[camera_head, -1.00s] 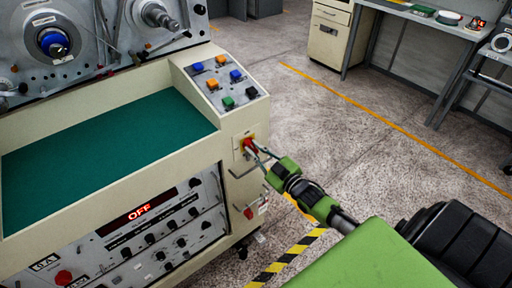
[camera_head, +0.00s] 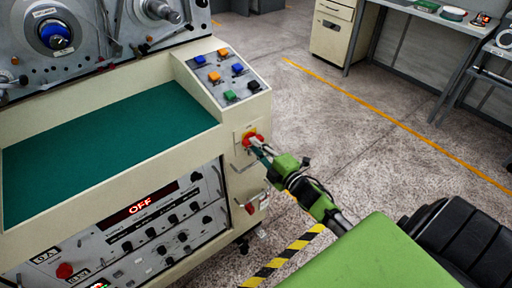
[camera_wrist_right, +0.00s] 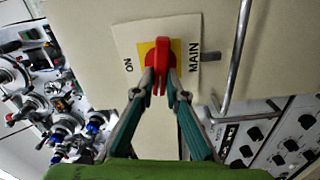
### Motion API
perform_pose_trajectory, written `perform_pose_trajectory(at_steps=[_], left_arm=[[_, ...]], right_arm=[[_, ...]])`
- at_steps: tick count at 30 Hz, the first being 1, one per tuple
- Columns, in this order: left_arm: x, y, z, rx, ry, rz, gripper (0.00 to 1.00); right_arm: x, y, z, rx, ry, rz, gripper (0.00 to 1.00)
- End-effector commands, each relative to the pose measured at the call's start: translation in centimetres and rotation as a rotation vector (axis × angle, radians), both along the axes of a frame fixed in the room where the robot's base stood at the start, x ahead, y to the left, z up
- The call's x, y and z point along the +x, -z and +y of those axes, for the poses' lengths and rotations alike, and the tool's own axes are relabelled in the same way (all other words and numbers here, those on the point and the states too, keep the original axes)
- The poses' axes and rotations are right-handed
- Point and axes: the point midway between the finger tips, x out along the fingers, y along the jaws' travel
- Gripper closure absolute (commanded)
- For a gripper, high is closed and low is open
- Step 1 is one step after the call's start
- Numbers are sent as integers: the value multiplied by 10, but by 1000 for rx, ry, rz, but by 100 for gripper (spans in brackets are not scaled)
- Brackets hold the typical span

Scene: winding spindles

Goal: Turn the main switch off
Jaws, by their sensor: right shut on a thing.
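The main switch is a red handle (camera_wrist_right: 160,58) on a yellow plate inside a white label marked ON and MAIN. In the wrist view, the handle stands upright in the picture, with ON to its left and MAIN to its right. In the head view, the red switch (camera_head: 252,138) is on the cream end panel of the machine, below the button panel. My right gripper (camera_wrist_right: 160,85) is shut on the handle, one finger on each side. A red display (camera_head: 140,206) on the machine front reads OFF. My left gripper is out of view.
A metal rail (camera_wrist_right: 236,55) runs beside the switch in the wrist view. The sloped button panel (camera_head: 224,76) is just above the switch. A red knob (camera_head: 249,208) is lower on the panel. Open floor (camera_head: 345,135) lies to the right, with a bench beyond.

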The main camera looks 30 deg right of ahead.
Motion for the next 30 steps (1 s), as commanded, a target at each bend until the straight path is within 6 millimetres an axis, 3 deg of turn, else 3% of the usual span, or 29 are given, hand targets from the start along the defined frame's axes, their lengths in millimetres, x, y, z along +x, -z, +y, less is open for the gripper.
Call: perform_pose_trajectory(at_steps=[12, 29, 30], left_arm=[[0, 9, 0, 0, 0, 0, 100], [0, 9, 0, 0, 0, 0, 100], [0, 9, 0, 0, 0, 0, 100]], right_arm=[[0, 3, 1, -183, -2, -15, 100], [-1, 3, 1, -209, -2, -15, 100], [0, 3, 1, -209, -2, -15, 77]])
